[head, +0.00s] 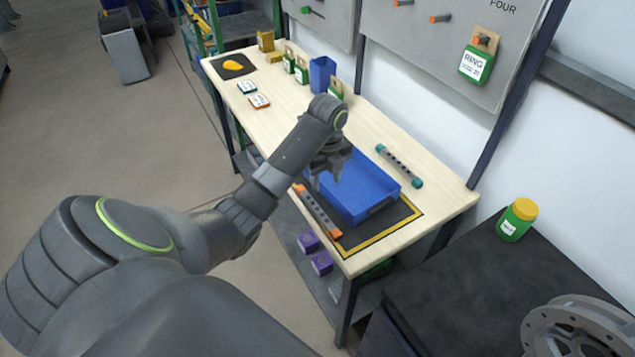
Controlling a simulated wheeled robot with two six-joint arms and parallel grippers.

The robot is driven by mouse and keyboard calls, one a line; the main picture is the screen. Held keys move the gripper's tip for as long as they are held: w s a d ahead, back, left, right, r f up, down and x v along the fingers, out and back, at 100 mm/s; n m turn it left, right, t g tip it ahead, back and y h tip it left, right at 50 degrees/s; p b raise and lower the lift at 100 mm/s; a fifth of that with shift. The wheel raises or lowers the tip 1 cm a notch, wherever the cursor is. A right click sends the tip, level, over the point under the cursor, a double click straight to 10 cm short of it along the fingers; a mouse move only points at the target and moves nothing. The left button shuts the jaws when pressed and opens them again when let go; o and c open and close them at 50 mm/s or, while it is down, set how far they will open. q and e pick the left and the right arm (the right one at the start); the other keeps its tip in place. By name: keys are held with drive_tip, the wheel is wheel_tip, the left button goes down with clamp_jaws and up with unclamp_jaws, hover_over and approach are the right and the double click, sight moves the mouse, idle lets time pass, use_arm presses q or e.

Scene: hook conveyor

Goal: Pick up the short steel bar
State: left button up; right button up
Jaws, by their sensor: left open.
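Two grey bars with coloured ends lie on the wooden workbench (450,205). The bar with orange ends (319,212) lies along the left side of a blue tray (374,216). The bar with teal ends (400,166) lies to the tray's right. I cannot tell for sure which is the short steel bar. My left gripper (326,184) is open and points down over the tray's left edge, close to the upper end of the orange-ended bar. Nothing shows between its fingers. My arm and wrist hide part of the tray's far left corner. My right gripper is not in view.
The tray stands on a dark mat with a yellow border (378,236). Small cards (259,101), boxes and a blue bin (321,73) occupy the bench's far end. Purple boxes (321,262) sit on the lower shelf. A yellow-lidded jar (516,220) stands on a dark bench at right.

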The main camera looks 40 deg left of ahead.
use_arm(q)
drive_tip(key=b, duration=1)
hover_over(326, 220)
drive_tip(key=f, duration=1.1)
drive_tip(key=shift+a+f, duration=0.1)
drive_tip(key=shift+a, duration=0.1)
drive_tip(key=f, duration=0.3)
drive_tip(key=f+p, duration=0.1)
drive_tip(key=shift+d+f, duration=0.2)
drive_tip(key=shift+d, duration=0.05)
drive_tip(key=shift+f, duration=0.35)
drive_tip(key=shift+c, duration=0.2)
clamp_jaws()
